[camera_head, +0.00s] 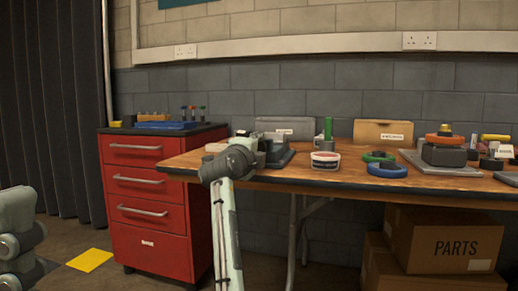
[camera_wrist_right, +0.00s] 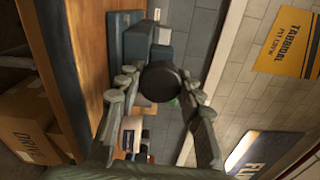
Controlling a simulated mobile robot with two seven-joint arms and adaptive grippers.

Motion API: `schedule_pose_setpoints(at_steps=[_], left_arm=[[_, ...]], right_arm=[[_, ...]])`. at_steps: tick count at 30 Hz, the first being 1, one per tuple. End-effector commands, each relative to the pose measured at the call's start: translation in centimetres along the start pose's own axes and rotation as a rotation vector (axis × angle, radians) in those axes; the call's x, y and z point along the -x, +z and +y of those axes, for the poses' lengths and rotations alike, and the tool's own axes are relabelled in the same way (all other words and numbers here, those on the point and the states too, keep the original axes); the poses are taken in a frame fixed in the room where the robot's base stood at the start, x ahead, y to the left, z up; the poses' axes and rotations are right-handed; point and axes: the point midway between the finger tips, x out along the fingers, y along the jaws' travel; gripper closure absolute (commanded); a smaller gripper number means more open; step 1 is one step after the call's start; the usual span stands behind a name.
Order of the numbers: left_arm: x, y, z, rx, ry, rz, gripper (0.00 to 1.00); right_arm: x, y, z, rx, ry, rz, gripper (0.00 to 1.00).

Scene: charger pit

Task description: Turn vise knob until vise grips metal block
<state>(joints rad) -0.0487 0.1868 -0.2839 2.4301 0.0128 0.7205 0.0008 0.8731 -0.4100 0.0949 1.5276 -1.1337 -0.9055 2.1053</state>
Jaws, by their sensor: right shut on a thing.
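The vise (camera_head: 279,154) is a dark grey block-like tool near the front edge of the wooden bench. It also shows in the right wrist view as a blue-grey body (camera_wrist_right: 136,42). Its round dark knob (camera_wrist_right: 161,82) faces the wrist camera. My right gripper (camera_head: 252,148) reaches the vise from its left side and partly hides it. In the right wrist view its two fingers are on either side of the knob, shut on it. I cannot clearly tell the metal block from the vise, or whether the jaws touch it. My left gripper is out of view.
The wooden bench (camera_head: 330,177) also holds a white-labelled round tub (camera_head: 325,160), green and blue rings (camera_head: 386,169), and an orange-and-grey device (camera_head: 444,150). A red drawer cabinet (camera_head: 150,192) stands left of the bench. Cardboard boxes (camera_head: 443,240) sit beneath it.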

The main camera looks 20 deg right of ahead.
Motion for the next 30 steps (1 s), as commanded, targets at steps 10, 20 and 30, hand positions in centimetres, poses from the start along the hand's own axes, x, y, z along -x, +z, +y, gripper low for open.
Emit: schedule_pose_setpoints(at_steps=[10,20,30], left_arm=[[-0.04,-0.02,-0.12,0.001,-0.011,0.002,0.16],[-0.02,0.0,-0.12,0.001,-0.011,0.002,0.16],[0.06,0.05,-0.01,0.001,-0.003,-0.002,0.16]], right_arm=[[-0.01,-0.01,0.05,-0.27,-0.001,0.0,0.92],[-0.02,0.0,0.08,-0.401,-0.001,0.0,0.92],[-0.01,0.01,0.07,-0.428,-0.001,0.0,0.92]])
